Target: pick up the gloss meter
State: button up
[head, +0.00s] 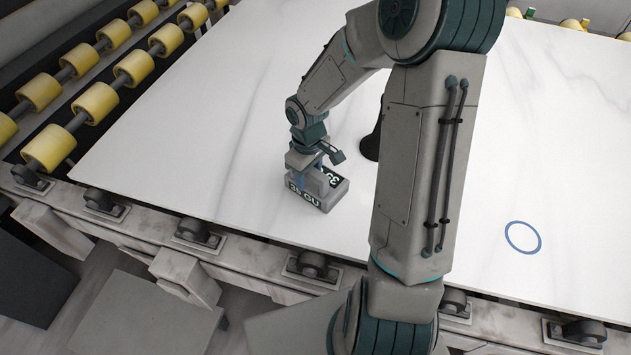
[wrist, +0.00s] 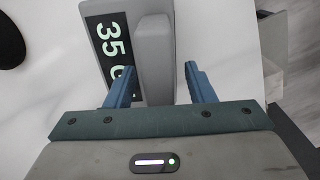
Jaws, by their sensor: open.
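The gloss meter (head: 329,201) is a grey block with a black display reading "35 GU". It rests on the white slab (head: 221,150) near its front edge. In the wrist view, the meter shows its display (wrist: 109,48) and a raised grey grip (wrist: 155,55). My gripper (wrist: 159,70) is open, one blue finger on each side of the raised grip. A gap shows on both sides, and the left finger covers part of the display. In the head view my gripper (head: 318,172) is right over the meter. My arm hides part of the slab.
A black object (head: 371,143) stands on the slab behind the meter, partly hidden by my arm. A blue ring (head: 522,237) lies on the slab at right. Yellow rollers (head: 94,101) line the left side. Dark rollers (head: 198,231) run along the front edge.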

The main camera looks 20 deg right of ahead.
grip_shut()
dwell(0.3)
